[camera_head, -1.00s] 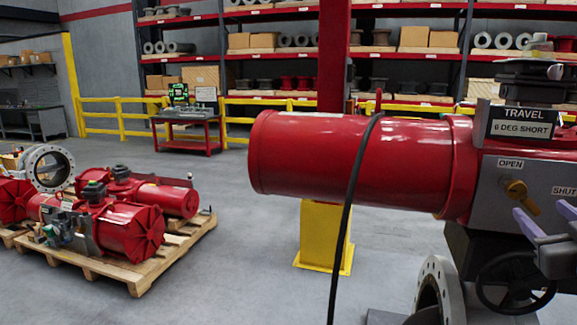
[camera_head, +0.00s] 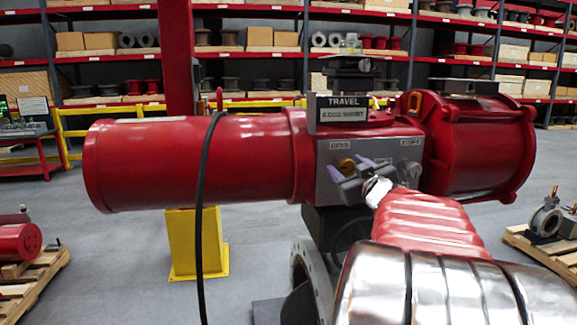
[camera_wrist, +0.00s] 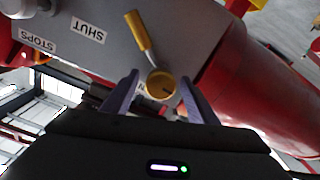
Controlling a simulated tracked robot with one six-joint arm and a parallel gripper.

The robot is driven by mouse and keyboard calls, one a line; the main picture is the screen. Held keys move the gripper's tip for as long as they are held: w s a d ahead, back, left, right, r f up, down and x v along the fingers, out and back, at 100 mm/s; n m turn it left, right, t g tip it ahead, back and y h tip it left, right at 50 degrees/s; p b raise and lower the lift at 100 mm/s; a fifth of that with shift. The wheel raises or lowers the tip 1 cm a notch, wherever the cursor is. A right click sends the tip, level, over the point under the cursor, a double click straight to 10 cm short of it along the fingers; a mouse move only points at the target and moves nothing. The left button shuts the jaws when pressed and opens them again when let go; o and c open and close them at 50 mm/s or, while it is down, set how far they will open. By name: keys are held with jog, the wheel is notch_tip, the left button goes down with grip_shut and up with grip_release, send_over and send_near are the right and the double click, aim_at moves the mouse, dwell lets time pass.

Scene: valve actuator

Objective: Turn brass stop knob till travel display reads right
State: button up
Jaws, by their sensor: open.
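The brass stop knob (camera_head: 346,163) sits under the OPEN label on the grey front face of the red valve actuator. In the wrist view the knob (camera_wrist: 160,84) has a round hub with a lever-like handle reaching up and left. My gripper (camera_head: 350,168) is open, its purple fingers close to the knob in the head view. In the wrist view its fingers (camera_wrist: 160,78) lie either side of the hub; I cannot tell whether they touch it. The TRAVEL display (camera_head: 343,115) is above the knob; its reading is blurred now.
A SHUT label (camera_wrist: 88,30) and a STOPS label (camera_wrist: 37,40) are on the same face. The long red cylinder (camera_head: 190,160) extends left, with a black cable (camera_head: 203,200) hanging across it. A yellow post (camera_head: 195,240) stands below.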

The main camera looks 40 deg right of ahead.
jog(key=shift+w+d, duration=0.15)
jog(key=shift+w, duration=0.1)
jog(key=shift+c, duration=0.4)
jog(key=c, duration=1)
jog(key=shift+n, duration=0.5)
jog(key=o, duration=1.1)
jog(key=shift+s, duration=0.15)
